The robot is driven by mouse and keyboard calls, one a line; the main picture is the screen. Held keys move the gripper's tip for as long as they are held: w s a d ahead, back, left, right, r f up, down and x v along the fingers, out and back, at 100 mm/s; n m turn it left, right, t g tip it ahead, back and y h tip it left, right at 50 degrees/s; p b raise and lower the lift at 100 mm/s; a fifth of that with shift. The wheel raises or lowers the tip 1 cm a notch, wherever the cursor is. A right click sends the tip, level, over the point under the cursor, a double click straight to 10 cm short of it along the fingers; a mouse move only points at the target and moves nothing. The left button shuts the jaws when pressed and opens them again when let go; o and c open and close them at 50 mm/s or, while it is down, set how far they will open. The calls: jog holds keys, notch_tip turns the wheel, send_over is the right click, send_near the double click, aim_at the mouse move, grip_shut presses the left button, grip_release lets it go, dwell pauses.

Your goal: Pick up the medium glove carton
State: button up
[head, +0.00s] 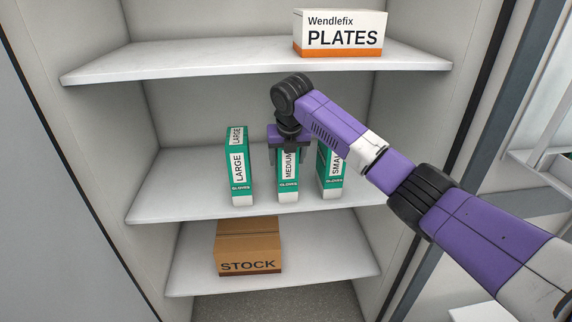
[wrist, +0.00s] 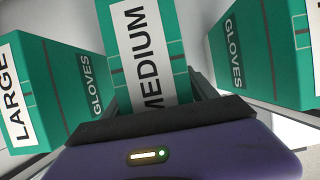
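The medium glove carton (head: 288,182) is a narrow green box with a white MEDIUM label. It stands upright on the middle shelf, between the large carton (head: 239,165) and the small carton (head: 331,172). My gripper (head: 287,150) is over its upper part, with a dark finger on each side. In the wrist view the medium carton (wrist: 146,50) is between the fingers, close against them. I cannot tell whether they press on it. The carton's base appears level with its neighbours, on the shelf. My gripper hides its top.
The large carton (wrist: 55,85) and small carton (wrist: 262,50) flank my gripper closely in the wrist view. The upper shelf (head: 190,62) carries a Wendlefix PLATES box (head: 340,33). A brown STOCK box (head: 248,246) stands on the lower shelf. The middle shelf's left part is bare.

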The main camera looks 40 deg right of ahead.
grip_shut()
jog(key=shift+r, duration=0.15)
